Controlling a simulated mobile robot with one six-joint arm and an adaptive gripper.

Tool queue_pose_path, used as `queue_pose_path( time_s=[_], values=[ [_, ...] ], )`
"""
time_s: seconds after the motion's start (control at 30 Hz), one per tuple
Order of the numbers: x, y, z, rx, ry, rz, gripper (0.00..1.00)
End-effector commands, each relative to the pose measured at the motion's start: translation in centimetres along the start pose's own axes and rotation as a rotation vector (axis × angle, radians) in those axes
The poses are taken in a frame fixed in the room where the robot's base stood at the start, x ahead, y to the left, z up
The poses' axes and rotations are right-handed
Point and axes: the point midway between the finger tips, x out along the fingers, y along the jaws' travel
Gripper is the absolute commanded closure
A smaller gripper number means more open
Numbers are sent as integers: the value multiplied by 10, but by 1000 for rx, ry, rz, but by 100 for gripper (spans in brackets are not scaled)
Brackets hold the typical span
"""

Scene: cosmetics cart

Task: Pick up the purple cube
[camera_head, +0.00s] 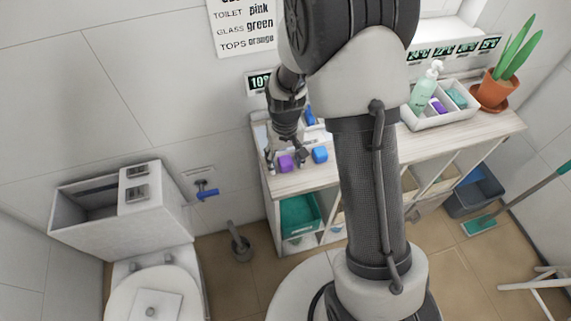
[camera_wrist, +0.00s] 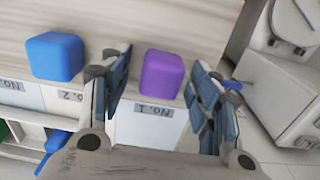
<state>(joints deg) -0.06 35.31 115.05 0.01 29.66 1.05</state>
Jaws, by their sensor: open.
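The purple cube (camera_head: 285,163) sits on the wooden cart top near its left front edge. It also shows in the wrist view (camera_wrist: 162,74), between and just beyond my open fingers. My gripper (camera_head: 287,157) is open, with its fingers on either side of the line to the cube in the wrist view (camera_wrist: 160,95). In the head view my gripper is right at the cube. I cannot tell whether a finger touches it.
A blue cube (camera_head: 320,155) stands just right of the purple cube; it also shows in the wrist view (camera_wrist: 54,56). A white tray (camera_head: 437,119) with bottles and a potted plant (camera_head: 497,90) stand farther right. A toilet (camera_head: 152,285) is at the left.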

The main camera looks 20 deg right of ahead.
Motion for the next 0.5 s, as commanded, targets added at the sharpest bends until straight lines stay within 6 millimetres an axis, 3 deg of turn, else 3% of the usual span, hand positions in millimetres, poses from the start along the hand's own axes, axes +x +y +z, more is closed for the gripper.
queue_pose_path(
  time_s=[0.07, 0.5],
  values=[
    [-1, 0, 0, 0, 1, 0, 43],
    [-1, 0, 0, 0, 0, 0, 72]
  ],
)
